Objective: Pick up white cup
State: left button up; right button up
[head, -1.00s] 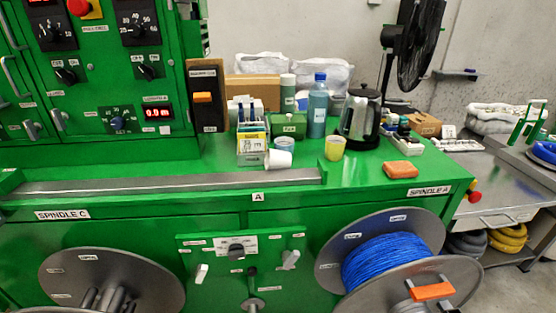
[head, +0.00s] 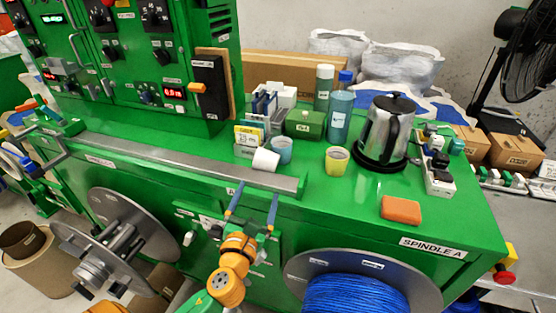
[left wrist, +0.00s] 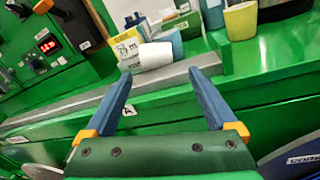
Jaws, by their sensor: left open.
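The white cup (head: 265,160) lies tipped on its side on the green bench top, just behind the grey metal rail (head: 175,158). It touches or nearly touches a light blue cup (head: 282,150). In the left wrist view the white cup (left wrist: 155,55) is ahead of the fingers, near the top middle. My left gripper (head: 253,198) is open and empty in front of the bench, with its two blue fingers pointing toward the cup. In the left wrist view the gripper (left wrist: 155,88) has its fingers spread wide, with the cup beyond the tips. My right gripper is not in view.
A yellow cup (head: 336,160), a kettle (head: 385,135), a blue bottle (head: 339,115) and a green box (head: 304,124) stand right of and behind the cup. A yellow-labelled box (head: 249,138) is close behind it. An orange block (head: 401,210) lies at the right front. The bench top between is clear.

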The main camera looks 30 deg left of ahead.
aim_at(264, 164)
pick_arm(q)
jog(key=w+a, duration=0.1)
jog(key=w, duration=0.1)
jog(key=w+a, duration=0.2)
jog(key=shift+w+a+f, duration=0.15)
jog(key=shift+w+a, duration=0.05)
jog(key=shift+a, duration=0.05)
jog(key=x, duration=0.4)
jog(key=shift+w+d, duration=0.3)
jog(key=shift+w, duration=0.1)
jog(key=shift+w+a, duration=0.15)
jog(key=shift+w, duration=0.1)
jog(key=shift+a, duration=0.15)
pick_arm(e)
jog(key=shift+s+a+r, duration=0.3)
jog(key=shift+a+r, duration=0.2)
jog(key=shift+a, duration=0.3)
